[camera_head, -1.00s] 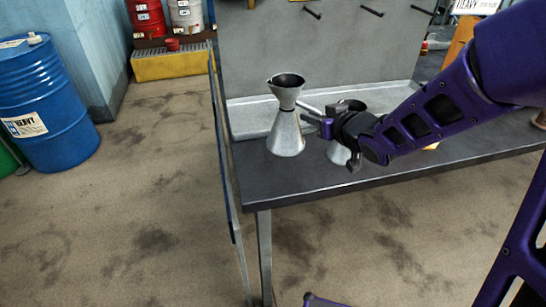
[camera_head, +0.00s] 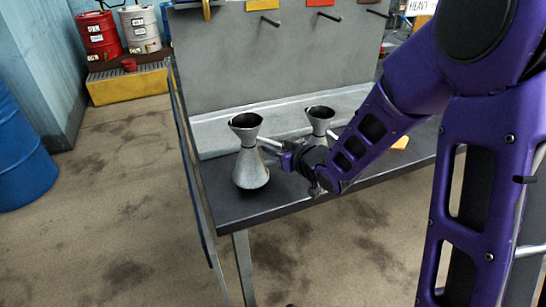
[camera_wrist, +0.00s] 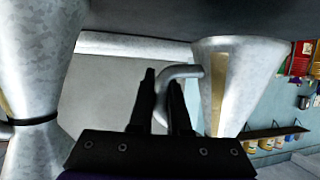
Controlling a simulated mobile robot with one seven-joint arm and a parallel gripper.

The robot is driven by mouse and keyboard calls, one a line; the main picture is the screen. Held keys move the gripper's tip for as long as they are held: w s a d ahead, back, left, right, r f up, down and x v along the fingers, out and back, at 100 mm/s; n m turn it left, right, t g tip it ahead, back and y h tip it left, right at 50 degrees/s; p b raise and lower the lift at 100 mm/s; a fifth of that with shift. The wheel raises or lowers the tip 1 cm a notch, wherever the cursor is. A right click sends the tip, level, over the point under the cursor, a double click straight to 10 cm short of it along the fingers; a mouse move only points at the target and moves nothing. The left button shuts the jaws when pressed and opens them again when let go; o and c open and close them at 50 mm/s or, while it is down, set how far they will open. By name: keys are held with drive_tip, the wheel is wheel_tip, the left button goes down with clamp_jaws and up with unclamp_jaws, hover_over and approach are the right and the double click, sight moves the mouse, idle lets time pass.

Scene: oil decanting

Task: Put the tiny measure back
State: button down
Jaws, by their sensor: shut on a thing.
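Two grey metal measures with pinched waists are over the workbench. The left one, taken as the tiny measure (camera_head: 250,172), is upright near the bench's left end; I cannot tell whether its base touches the bench. My gripper (camera_head: 286,157) is just right of it, shut on its side handle. In the wrist view, which looks upside down, the gripper (camera_wrist: 161,85) has its fingers around the curved handle of this measure (camera_wrist: 245,75). The other measure (camera_head: 319,118) stands behind and to the right, partly hidden by my arm; it fills the left of the wrist view (camera_wrist: 35,60).
The workbench (camera_head: 275,207) has a grey back panel (camera_head: 225,70) with pegs and coloured tags above. A yellow block (camera_head: 401,143) lies behind my arm. Red (camera_head: 97,38) and pale (camera_head: 140,30) drums stand back left, a blue drum (camera_head: 20,160) at far left.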

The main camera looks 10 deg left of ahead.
drive_tip(key=shift+f, duration=1.05)
drive_tip(key=shift+f+b, duration=0.2)
drive_tip(key=shift+b, duration=0.15)
drive_tip(key=c, duration=0.9)
unclamp_jaws()
